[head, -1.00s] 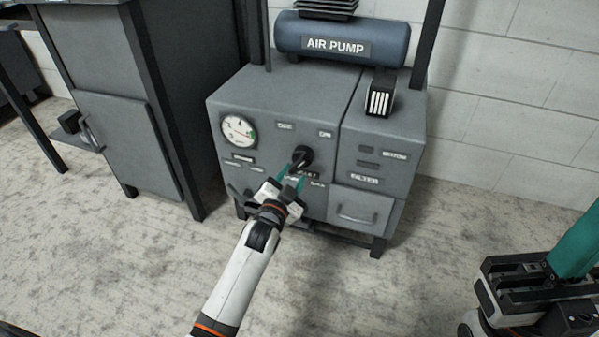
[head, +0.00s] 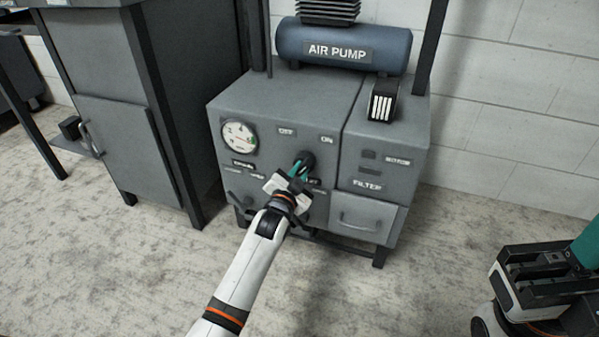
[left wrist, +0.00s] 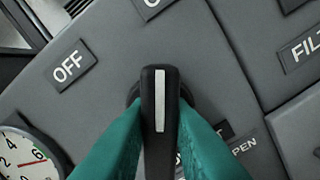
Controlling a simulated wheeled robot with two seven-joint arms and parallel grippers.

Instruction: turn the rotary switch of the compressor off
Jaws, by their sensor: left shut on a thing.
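The compressor (head: 270,105) is a grey cabinet with a blue tank marked AIR PUMP on top. Its black rotary switch (head: 304,160) is on the front, below the OFF label (head: 287,132) and ON label (head: 327,140). In the left wrist view, the switch (left wrist: 160,100) has a white line pointing straight up, toward a cut-off label at the top edge; the OFF label (left wrist: 68,67) is to its upper left. My left gripper (head: 298,172) is shut on the switch, one green finger on each side. My right gripper (head: 585,248) is partly visible at the right edge; its jaw opening is hidden.
A pressure gauge (head: 239,136) is left of the switch. A drawer with a handle (head: 360,217) is at lower right, under the FILTER label (head: 367,185). A grey cabinet (head: 125,140) stands to the left. The floor in front is clear.

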